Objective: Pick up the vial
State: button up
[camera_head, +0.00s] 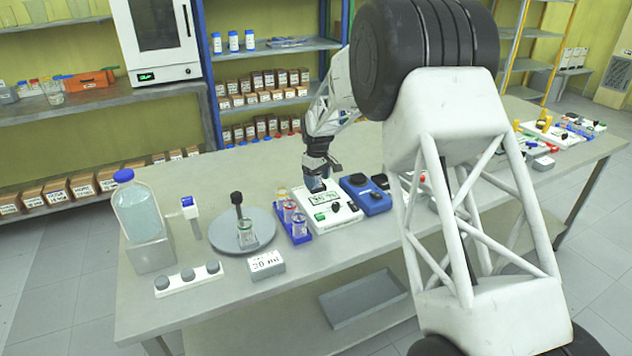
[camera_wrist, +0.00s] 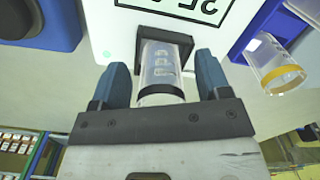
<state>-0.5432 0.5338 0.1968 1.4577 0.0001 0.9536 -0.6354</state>
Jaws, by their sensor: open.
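A clear vial (camera_wrist: 160,68) stands in a dark square holder (camera_wrist: 184,45) on the white device with a display. My gripper (camera_wrist: 160,75) is open, with one blue finger on each side of the vial. A small gap shows between the fingers and the glass. In the head view my gripper (camera_head: 319,178) is low over the back of the white device (camera_head: 333,218), and I cannot make out the vial clearly there.
A blue rack (camera_head: 300,238) with several vials stands left of the device; one vial with a yellow rim (camera_wrist: 277,68) shows in the wrist view. A blue device (camera_head: 366,198) is close on the right. A grey round plate (camera_head: 262,226) with a stand is further left.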

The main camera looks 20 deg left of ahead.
aim_at(318, 175)
jog(key=shift+c, duration=0.2)
jog(key=c, duration=0.9)
jog(key=shift+r, duration=0.15)
jog(key=shift+r, duration=1.35)
jog(key=shift+s+d+r, duration=0.1)
jog(key=shift+r, duration=0.25)
jog(key=s+d, duration=0.2)
jog(key=s, duration=0.2)
jog(key=s+d+r, duration=0.1)
jog(key=s+d, duration=0.2)
jog(key=s, duration=0.2)
jog(key=s+d, duration=0.3)
jog(key=s, duration=0.1)
jog(key=shift+s+r, duration=0.2)
jog(key=shift+s, duration=0.05)
